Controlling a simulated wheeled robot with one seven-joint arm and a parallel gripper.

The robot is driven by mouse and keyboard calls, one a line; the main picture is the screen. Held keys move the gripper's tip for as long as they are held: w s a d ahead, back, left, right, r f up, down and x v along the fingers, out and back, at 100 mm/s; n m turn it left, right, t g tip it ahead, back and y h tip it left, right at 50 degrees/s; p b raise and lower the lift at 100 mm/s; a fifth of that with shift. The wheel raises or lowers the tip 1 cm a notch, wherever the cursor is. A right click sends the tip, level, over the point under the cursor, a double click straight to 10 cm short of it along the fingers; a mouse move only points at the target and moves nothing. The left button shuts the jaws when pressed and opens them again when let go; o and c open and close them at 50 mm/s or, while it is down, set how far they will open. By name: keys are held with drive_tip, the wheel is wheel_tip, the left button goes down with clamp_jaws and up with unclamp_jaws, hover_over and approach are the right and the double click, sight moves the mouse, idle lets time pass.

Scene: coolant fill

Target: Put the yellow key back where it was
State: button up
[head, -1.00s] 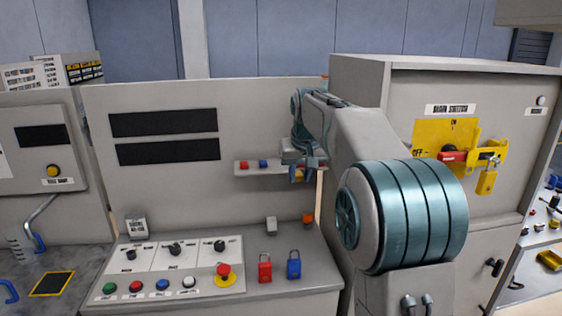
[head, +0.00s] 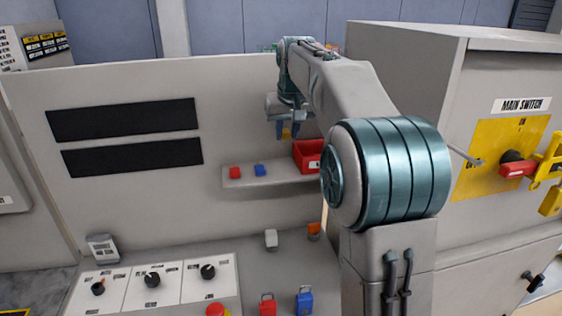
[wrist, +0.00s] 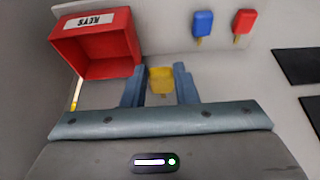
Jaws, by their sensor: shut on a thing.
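My gripper (head: 287,130) is shut on the yellow key (wrist: 160,80), whose yellow head sits between the blue fingers in the wrist view. In the head view the yellow key (head: 286,134) shows only as a small patch between the fingers. My gripper is above the grey shelf (head: 270,180) on the panel, near the red box. The red key (head: 235,173) and the blue key (head: 260,170) are on the shelf, left of the red box. They also show in the wrist view, the blue key (wrist: 203,24) and the red key (wrist: 243,24).
A red open box (wrist: 95,45) labelled KEYS is beside my gripper; my arm partly covers it in the head view. Below are red (head: 267,305) and blue (head: 304,300) padlocks on the console. At right, the main switch's red handle (head: 517,170) has a yellow hasp.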

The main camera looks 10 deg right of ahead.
hover_over(285, 173)
drive_tip(key=s, duration=0.2)
drive_tip(key=f, duration=0.4)
drive_tip(key=shift+w+f, duration=0.25)
drive_tip(key=shift+f, duration=0.15)
drive_tip(key=shift+d+f+p, duration=0.1)
drive_tip(key=shift+f+p, duration=0.45)
drive_tip(key=shift+f, duration=1.85)
drive_tip(key=shift+f, duration=0.15)
drive_tip(key=o, duration=0.6)
drive_tip(key=shift+o, duration=0.2)
drive_tip(key=shift+r, duration=0.35)
drive_tip(key=b+v, duration=0.1)
drive_tip(key=v, duration=1)
drive_tip(key=shift+s+r+b, duration=0.15)
drive_tip(key=shift+r+b, duration=0.15)
drive_tip(key=shift+b, duration=0.05)
